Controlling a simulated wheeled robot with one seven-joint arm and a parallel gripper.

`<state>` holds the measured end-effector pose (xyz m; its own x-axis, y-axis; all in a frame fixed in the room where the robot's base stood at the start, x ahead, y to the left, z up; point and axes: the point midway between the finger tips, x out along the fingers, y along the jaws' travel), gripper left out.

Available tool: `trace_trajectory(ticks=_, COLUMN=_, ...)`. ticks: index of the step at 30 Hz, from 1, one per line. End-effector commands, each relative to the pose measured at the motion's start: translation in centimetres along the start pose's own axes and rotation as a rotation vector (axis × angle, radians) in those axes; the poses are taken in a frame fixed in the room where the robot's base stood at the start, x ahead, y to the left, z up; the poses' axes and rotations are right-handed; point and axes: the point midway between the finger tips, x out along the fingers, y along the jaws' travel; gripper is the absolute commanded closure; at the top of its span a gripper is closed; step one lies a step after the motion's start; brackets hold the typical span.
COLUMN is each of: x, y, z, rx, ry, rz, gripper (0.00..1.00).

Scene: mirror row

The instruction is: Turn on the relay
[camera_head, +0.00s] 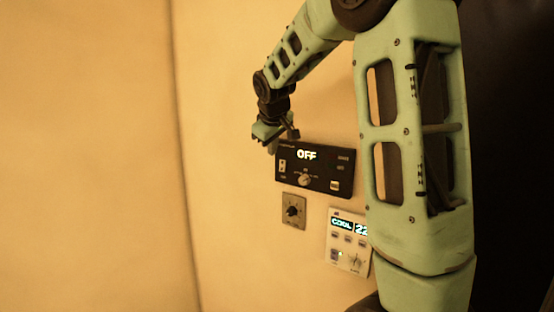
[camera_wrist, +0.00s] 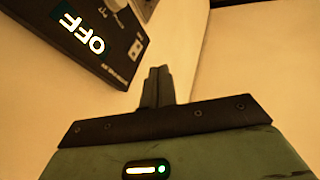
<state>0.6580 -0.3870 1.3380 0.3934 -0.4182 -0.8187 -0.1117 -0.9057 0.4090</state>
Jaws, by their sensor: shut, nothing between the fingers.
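A black control panel (camera_head: 322,168) on the wall has a lit display (camera_head: 307,155) reading OFF. It carries a small light-coloured switch (camera_head: 282,166) at its left, a round knob (camera_head: 304,180) in the lower middle and a pale button (camera_head: 335,186) at lower right. Its small labels are too blurred to read, so I cannot tell which part is named relay. My gripper (camera_head: 271,147) is shut and empty by the panel's upper left corner. In the wrist view the closed fingers (camera_wrist: 157,85) show beside the panel (camera_wrist: 117,58), which appears upside down; contact with the wall is unclear.
Below the panel is a small grey plate with a dark knob (camera_head: 292,211). A white thermostat (camera_head: 348,241) reading COOL is at lower right, partly hidden behind my arm. The wall (camera_head: 235,200) left of the controls is bare.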

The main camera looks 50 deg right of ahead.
Motion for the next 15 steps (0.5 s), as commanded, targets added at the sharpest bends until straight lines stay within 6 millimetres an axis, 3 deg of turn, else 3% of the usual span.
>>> trace_trajectory(ticks=5, x=2.3, y=0.1, z=0.1, rx=0.0, ry=-0.006, rz=-0.002, gripper=1.0)
trace_trajectory(ticks=15, x=9.2, y=0.1, z=0.0, rx=-0.001, ry=-0.006, rz=-0.002, gripper=1.0)
